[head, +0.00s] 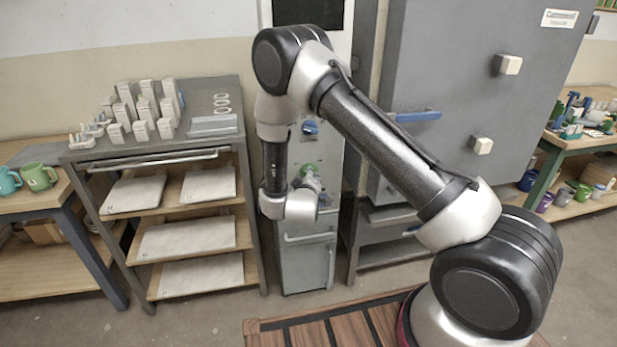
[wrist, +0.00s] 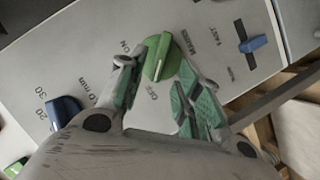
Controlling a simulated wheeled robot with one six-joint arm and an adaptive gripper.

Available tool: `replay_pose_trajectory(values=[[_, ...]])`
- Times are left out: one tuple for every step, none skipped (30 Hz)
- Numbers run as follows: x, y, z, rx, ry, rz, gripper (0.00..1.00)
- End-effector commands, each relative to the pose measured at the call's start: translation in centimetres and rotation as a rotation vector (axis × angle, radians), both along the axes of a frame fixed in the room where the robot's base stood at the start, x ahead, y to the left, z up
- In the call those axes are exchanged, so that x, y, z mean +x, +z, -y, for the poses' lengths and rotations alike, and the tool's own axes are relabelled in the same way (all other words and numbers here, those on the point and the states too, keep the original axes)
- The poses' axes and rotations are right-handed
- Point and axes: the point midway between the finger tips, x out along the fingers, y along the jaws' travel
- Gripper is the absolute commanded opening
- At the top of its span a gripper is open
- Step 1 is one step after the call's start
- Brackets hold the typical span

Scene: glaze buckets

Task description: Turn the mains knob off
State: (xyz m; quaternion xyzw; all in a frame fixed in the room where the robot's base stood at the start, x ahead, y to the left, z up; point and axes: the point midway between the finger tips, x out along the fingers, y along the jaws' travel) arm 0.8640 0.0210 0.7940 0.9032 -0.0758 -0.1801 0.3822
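The green mains knob (wrist: 161,58) is on a light grey panel (wrist: 85,45), beside the printed words MAINS, ON and OFF. Its raised ridge runs roughly from top to bottom in the wrist view, its lower end near OFF; I cannot tell which end is the pointer. In the head view the knob (head: 308,169) shows just above my gripper (head: 313,182). In the wrist view my gripper (wrist: 156,88) is open, its green-padded fingers on either side of the knob's lower part. A gap shows between the pads, and I cannot tell whether either touches the knob.
A blue slider (wrist: 252,44) marked FAST sits right of the knob, and a dark blue timer knob (wrist: 64,110) lies lower left. A shelf rack (head: 165,150) stands left of the panel; a large grey cabinet (head: 470,90) stands right.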

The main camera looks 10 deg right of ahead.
Motion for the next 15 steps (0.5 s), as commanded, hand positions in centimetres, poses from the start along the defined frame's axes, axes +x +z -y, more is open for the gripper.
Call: replay_pose_trajectory(values=[[-1.1, 0.3, -0.5, -0.002, 0.005, -0.001, 0.34], [-1.7, 0.5, -0.7, -0.002, 0.005, -0.001, 0.34], [-2.6, 0.8, -0.9, -0.001, 0.004, -0.001, 0.34], [-3.2, 0.9, -1.1, -0.002, 0.004, -0.001, 0.34], [-3.8, 1.1, -1.3, -0.001, 0.006, -0.001, 0.34], [-4.6, 1.3, -1.5, -0.002, 0.004, -0.001, 0.34], [-5.1, 1.5, -1.7, -0.001, 0.004, -0.001, 0.34], [-5.6, 1.7, -1.8, -0.001, 0.005, 0.0, 0.34], [-6.2, 1.8, -2.0, -0.001, 0.004, -0.001, 0.34], [-6.6, 1.9, -2.1, -0.001, 0.003, 0.0, 0.34], [-6.9, 2.0, -2.2, -0.001, 0.003, 0.0, 0.34], [-7.3, 2.1, -2.3, -0.001, 0.003, 0.0, 0.34], [-7.5, 2.2, -2.3, -0.001, 0.002, -0.001, 0.34], [-7.7, 2.2, -2.3, -0.001, 0.002, 0.0, 0.34], [-7.8, 2.2, -2.4, -0.001, 0.002, 0.0, 0.34]])
